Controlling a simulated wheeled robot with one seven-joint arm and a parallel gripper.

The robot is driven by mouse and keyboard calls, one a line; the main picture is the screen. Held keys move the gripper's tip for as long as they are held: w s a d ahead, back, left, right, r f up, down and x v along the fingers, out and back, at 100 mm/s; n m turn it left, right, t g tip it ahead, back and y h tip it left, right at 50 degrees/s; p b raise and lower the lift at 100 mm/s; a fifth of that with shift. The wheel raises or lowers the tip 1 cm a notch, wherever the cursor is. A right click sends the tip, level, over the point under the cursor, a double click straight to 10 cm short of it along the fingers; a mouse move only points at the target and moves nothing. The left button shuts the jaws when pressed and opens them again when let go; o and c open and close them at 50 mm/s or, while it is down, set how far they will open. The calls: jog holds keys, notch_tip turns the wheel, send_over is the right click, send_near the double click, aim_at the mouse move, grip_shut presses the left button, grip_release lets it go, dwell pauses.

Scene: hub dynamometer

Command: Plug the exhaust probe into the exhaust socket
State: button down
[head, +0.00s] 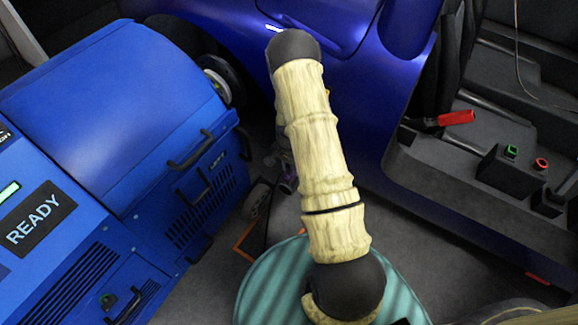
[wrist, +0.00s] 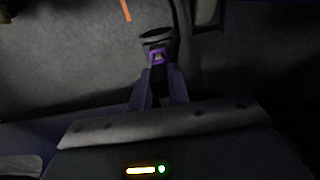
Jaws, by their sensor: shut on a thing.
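In the head view my arm hides most of my gripper (head: 287,183), which is low between the blue machine and the blue car. A dark, pale-rimmed cylinder (head: 257,199) beside it looks like the probe. The probe is above the grey floor. I cannot make out the exhaust socket in either view.
The blue dynamometer cabinet (head: 110,110), with a READY screen (head: 40,218) and black handles, stands on the left. The blue car body (head: 355,110) is behind my arm. A dark console with a red-handled lever (head: 456,118) is at right. Orange floor marking (wrist: 126,10) lies near the hose.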

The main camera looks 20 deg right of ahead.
jog(key=shift+f, duration=0.35)
jog(key=c, duration=1.3)
grip_release()
jog(key=shift+o, duration=0.2)
jog(key=shift+r, duration=0.1)
notch_tip(320, 180, up, 17)
jog(key=p, duration=0.6)
jog(key=shift+r, duration=0.1)
